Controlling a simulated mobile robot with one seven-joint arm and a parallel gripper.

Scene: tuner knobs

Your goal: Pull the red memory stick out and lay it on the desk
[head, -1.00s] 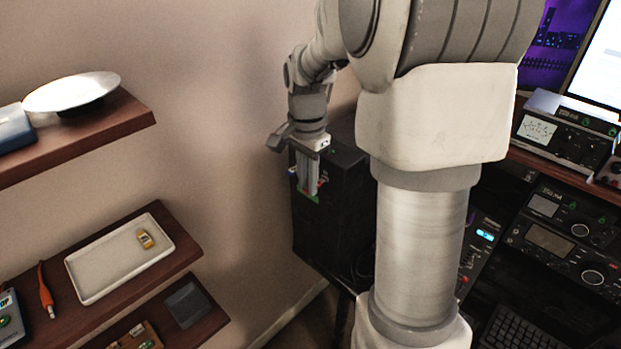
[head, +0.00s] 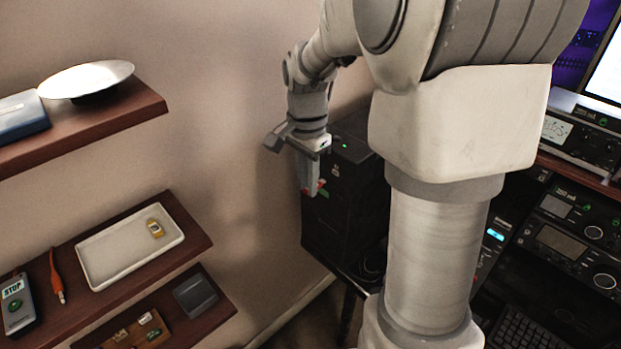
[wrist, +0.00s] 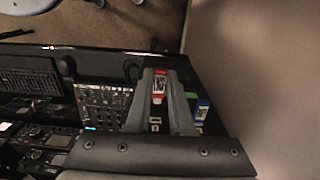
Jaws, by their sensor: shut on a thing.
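The red memory stick (wrist: 159,87) shows in the wrist view between the two grey fingers of my gripper (wrist: 159,78), which are shut on it. I cannot tell whether the stick's end is still inside a port. A blue stick (wrist: 202,110) and a green piece (wrist: 191,97) sit to the right of my fingers in the wrist view.
Wooden shelves on the left hold a white tray (head: 90,270) with a small yellow item, a white dish (head: 85,78) and an orange-tipped cable (head: 57,280). Radio equipment (head: 575,245) and a keyboard (head: 525,335) stand at the right. My arm hides part of the desk.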

